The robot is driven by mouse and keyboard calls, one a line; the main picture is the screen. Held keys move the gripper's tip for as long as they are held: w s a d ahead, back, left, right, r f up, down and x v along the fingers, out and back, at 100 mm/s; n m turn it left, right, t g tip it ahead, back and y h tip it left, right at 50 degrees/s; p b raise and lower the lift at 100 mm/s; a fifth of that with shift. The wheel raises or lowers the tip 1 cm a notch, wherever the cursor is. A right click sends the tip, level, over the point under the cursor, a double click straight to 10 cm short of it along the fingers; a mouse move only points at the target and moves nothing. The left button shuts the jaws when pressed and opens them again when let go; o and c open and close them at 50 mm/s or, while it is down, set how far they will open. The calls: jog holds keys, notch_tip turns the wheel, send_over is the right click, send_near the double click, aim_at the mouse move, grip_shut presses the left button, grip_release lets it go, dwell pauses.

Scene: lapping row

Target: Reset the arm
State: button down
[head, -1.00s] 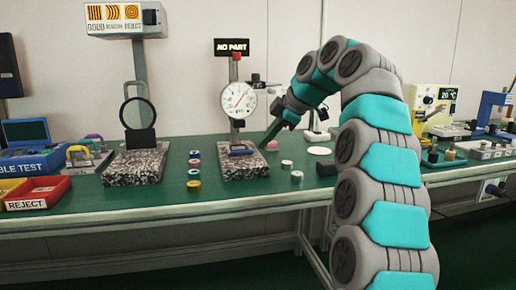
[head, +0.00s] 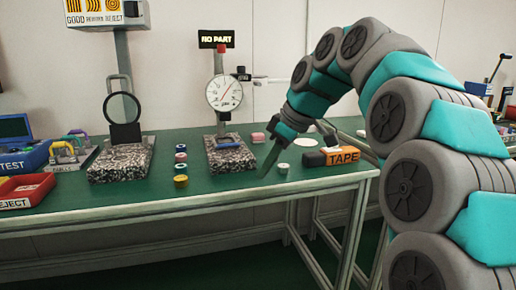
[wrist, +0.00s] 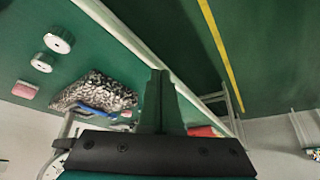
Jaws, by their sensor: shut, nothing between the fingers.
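My gripper (head: 270,156) is at the front of the green bench in the head view, at the end of my teal and grey arm. Its fingers point down and look closed, with nothing held. In the wrist view the gripper's fingers (wrist: 160,100) are together in the middle, with the bench edge and green floor beyond them. The dial gauge stand (head: 226,95) with its speckled base (head: 230,155) stands to the left of the gripper, apart from it.
A small white disc (head: 282,168) lies just right of the fingertips. An orange tape box (head: 342,156) lies further right. Small coloured rings (head: 181,181), a lens stand (head: 122,107) and a red reject bin (head: 30,192) are to the left. Open floor lies in front of the bench.

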jog(key=s+d+f+m+g+h, duration=0.1)
jog(key=s+d+f+m, duration=0.3)
jog(key=s+f, duration=0.4)
jog(key=s+d+f+m+g+h, duration=0.1)
jog(key=s+d+f+m, duration=0.3)
jog(key=s+f, duration=0.5)
jog(key=s+d+f+m+g+h, duration=0.2)
jog(key=s+d+f+m, duration=0.3)
jog(key=s, duration=1.4)
notch_tip(320, 180, down, 3)
jog(key=shift+f+h+p, duration=0.15)
jog(key=shift+h+p, duration=0.2)
jog(key=shift+h, duration=0.25)
jog(key=shift+d, duration=0.1)
